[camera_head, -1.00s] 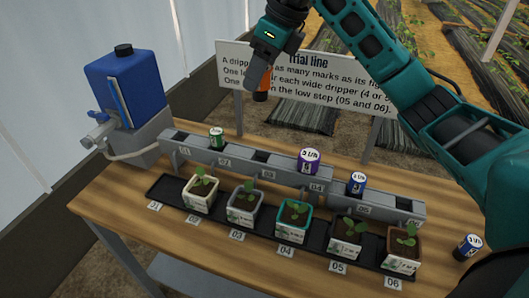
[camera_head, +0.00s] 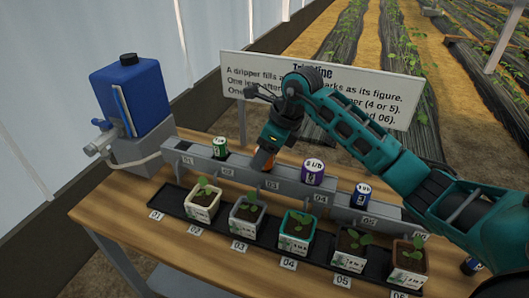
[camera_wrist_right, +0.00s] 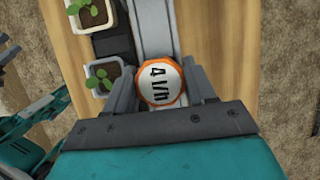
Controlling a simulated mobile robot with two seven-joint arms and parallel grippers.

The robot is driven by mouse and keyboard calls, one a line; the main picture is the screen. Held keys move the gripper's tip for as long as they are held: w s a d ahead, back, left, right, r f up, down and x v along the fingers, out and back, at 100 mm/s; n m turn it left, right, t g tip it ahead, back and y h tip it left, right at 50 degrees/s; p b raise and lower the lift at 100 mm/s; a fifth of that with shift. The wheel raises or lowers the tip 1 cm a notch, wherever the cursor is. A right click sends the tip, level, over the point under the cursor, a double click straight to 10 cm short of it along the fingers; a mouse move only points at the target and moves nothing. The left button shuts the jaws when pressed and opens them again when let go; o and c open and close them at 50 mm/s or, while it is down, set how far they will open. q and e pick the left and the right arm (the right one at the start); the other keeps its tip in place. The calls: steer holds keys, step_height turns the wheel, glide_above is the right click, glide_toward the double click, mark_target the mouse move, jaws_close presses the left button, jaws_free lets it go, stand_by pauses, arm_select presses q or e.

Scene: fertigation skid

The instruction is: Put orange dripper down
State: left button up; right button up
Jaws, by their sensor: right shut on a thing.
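The orange dripper (camera_head: 263,160) is in my right gripper (camera_head: 266,150), at the grey rail (camera_head: 228,171) by the place marked 03. In the right wrist view its white top reads "4 l/h" (camera_wrist_right: 160,82) inside an orange rim, with the right gripper's fingers (camera_wrist_right: 163,88) on both sides of it. The gripper points down. The dripper's lower end is at the rail's top; I cannot tell how deep it sits in the opening. My left gripper does not show clearly in any view.
A green dripper (camera_head: 220,146), a purple dripper (camera_head: 313,171) and a blue dripper (camera_head: 361,194) stand in the rail. Another dripper (camera_head: 472,266) stands at the right. Several potted seedlings line the black tray (camera_head: 220,222). A blue tank (camera_head: 128,92) stands left, a sign (camera_head: 245,78) behind.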

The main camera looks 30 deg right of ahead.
steer(key=shift+f, duration=0.1)
steer(key=shift+f, duration=0.15)
steer(key=o, duration=1)
steer(key=v, duration=1.2)
